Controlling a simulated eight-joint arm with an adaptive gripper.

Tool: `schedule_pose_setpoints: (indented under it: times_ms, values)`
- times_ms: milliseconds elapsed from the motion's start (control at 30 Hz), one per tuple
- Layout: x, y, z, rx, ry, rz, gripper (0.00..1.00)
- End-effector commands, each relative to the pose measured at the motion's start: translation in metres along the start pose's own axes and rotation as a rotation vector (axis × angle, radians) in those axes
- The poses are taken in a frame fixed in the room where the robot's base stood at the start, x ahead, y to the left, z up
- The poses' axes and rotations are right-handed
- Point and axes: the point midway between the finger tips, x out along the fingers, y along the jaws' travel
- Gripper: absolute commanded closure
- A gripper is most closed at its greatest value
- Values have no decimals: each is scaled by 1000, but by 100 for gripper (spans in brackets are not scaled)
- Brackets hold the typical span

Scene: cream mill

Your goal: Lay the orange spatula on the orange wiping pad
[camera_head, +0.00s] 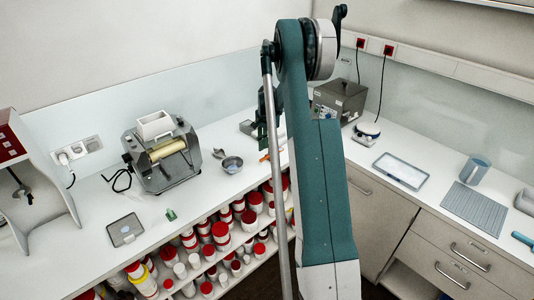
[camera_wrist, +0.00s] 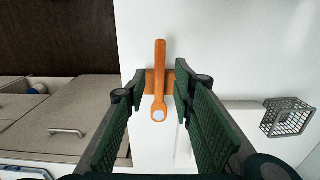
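The orange spatula (camera_wrist: 159,62) shows in the wrist view as a long narrow bar with a rounded end and a pale spot, over the white counter. An orange patch, apparently the wiping pad (camera_wrist: 150,81), shows on both sides of its middle, so the spatula crosses over it; whether they touch I cannot tell. My gripper (camera_wrist: 158,88) is open, its green fingers on either side of both, with a gap to the spatula. In the head view my arm hides most of this spot; only a small orange bit shows beside it.
A wire basket (camera_wrist: 287,117) stands to the right in the wrist view. In the head view a roller mill (camera_head: 163,155) and a small metal pot (camera_head: 232,164) stand left of my arm. A grey box device (camera_head: 340,98) stands behind it. The counter's front edge is close.

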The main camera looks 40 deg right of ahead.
Motion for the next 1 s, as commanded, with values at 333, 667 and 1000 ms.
schedule_pose_setpoints:
  times_ms: [333,667,1000]
  values:
    - [-56,0,0,0,0,0,74]
    - [-80,0,0,0,0,0,74]
    - [-81,0,0,0,0,0,74]
